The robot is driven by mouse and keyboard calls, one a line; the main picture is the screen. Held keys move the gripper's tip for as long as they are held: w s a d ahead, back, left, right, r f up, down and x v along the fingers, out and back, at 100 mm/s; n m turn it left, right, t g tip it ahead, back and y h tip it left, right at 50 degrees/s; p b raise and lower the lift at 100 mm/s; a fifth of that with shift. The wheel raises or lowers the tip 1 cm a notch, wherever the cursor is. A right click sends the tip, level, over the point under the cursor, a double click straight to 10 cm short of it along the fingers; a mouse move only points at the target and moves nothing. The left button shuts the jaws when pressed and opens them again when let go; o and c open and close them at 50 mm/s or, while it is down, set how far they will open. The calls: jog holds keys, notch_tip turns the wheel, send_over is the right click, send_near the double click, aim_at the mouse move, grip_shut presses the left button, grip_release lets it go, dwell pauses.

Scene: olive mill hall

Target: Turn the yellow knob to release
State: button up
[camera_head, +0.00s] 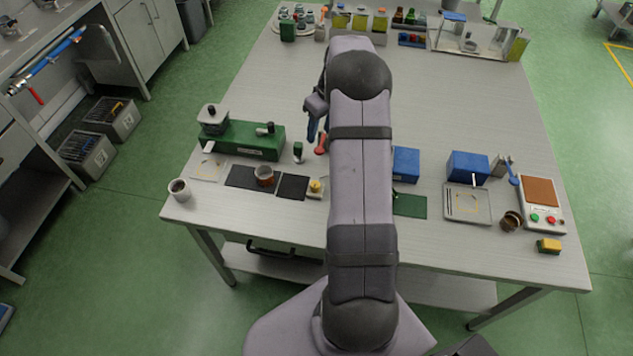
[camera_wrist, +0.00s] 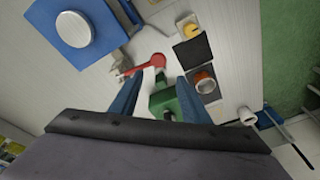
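The yellow knob (camera_head: 316,186) is small and sits on a pale base on the table, just left of my arm in the head view. In the wrist view the yellow knob (camera_wrist: 189,31) shows near the top, beyond the fingertips and apart from them. My gripper (camera_wrist: 158,82) is open, with its two blue fingers spread. In the head view my gripper (camera_head: 318,127) points down over the table, farther back than the knob. A red handle (camera_wrist: 147,66) and a green part (camera_wrist: 163,101) show between or just beyond the fingers; contact cannot be told.
A green machine (camera_head: 241,140) stands left of my gripper. A white cup (camera_head: 179,189) stands near the left edge. Blue boxes (camera_head: 468,167) stand at right. The table's back middle is fairly clear.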

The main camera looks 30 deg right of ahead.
aim_at(315, 184)
jog(key=shift+s+a+f+m+g+y+b, duration=0.5)
jog(key=shift+s+a+f+m+b, duration=0.75)
jog(key=shift+f+m, duration=1.5)
jog(key=shift+s+a+f+m+g+y+b, duration=0.15)
jog(key=shift+s+a+f+m+y+b, duration=0.5)
jog(key=shift+f+m+b, duration=2.15)
jog(key=shift+s+a+f+m+g+y+b, duration=0.5)
jog(key=shift+s+f+m, duration=0.65)
jog(key=shift+m, duration=3.1)
jog(key=shift+a, duration=0.2)
jog(key=shift+y, duration=0.25)
jog(key=c, duration=1)
